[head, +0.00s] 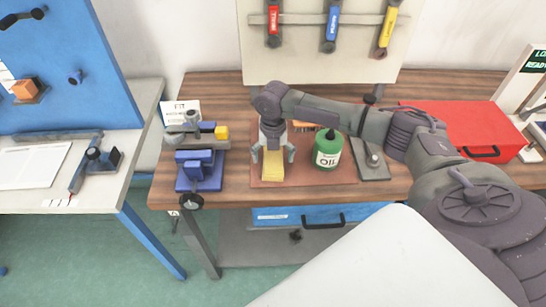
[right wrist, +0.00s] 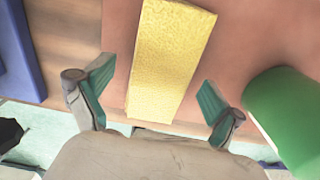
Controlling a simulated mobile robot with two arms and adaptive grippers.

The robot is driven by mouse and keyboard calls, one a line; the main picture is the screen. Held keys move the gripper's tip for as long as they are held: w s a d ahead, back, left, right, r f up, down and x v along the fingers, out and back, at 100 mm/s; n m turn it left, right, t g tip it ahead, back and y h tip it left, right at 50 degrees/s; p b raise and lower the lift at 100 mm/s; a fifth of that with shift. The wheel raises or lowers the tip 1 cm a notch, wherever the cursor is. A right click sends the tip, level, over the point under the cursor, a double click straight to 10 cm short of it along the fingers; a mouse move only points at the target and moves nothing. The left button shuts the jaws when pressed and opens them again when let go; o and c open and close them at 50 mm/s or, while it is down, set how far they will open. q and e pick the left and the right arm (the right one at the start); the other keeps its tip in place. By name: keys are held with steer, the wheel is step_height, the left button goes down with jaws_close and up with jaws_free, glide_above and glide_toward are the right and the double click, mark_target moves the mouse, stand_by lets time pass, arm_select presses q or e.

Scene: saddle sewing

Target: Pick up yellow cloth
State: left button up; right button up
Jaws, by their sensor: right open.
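The yellow cloth (head: 273,166) is a folded textured block lying on a reddish-brown mat (head: 320,176) on the wooden workbench. My right gripper (head: 272,158) is over it, pointing down, with one finger on each side. In the right wrist view the cloth (right wrist: 168,60) runs lengthwise between the open fingers (right wrist: 157,92), with a gap on both sides. The fingers do not appear to touch it. My left gripper is not in view.
A green oil can (head: 327,150) stands close right of the cloth. A blue vise (head: 200,165) is to the left. A red toolbox (head: 460,125) sits at the right. A pegboard (head: 315,50) with colored-handled tools is behind.

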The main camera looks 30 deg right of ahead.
mark_target(273, 157)
steer(key=c, duration=1.2)
steer(key=shift+r, duration=0.1)
steer(key=shift+c, duration=0.2)
step_height(273, 157, up, 10)
steer(key=shift+f+b, duration=0.1)
steer(key=shift+b, duration=0.9)
